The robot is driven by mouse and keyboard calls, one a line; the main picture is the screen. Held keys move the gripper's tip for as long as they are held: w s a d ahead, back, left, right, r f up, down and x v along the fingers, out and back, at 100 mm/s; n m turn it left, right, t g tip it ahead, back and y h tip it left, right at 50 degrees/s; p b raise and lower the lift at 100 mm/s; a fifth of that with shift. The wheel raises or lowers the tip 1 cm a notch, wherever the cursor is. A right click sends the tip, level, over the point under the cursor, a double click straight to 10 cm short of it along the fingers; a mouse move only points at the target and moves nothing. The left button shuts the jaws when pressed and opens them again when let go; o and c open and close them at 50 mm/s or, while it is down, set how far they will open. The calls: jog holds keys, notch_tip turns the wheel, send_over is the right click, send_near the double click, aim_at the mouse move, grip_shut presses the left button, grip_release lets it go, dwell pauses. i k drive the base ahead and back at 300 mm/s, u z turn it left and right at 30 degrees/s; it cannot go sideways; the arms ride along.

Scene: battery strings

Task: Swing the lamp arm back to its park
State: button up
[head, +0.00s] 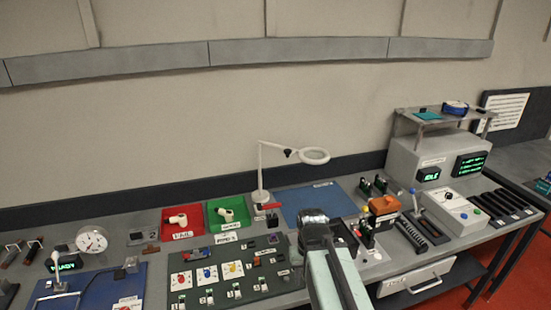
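The white magnifier lamp stands at the back middle of the bench in the head view. Its upright post rises from a round base (260,196). Its lamp arm (274,146) reaches right from the top of the post to a ring-shaped head (315,156), with a dark knob between. The head hangs in the air behind the blue mat (318,201). No marked park for the lamp arm can be made out. My gripper (313,216) is a dark shape in front of the mat, clear of the lamp. Its fingers cannot be made out.
A red tray (168,228) and a green tray (243,222), each with a white piece, lie left of the lamp. A dark board (210,297) with small parts is in front. An orange-topped block (384,204) and a grey cabinet (404,165) stand to the right.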

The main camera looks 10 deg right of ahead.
aim_at(288, 152)
jog(key=u, duration=0.8)
jog(key=k, duration=1.2)
jog(key=u, duration=0.55)
jog(key=i, duration=0.5)
jog(key=z, duration=0.45)
jog(key=i, duration=1.3)
jog(key=u, duration=0.15)
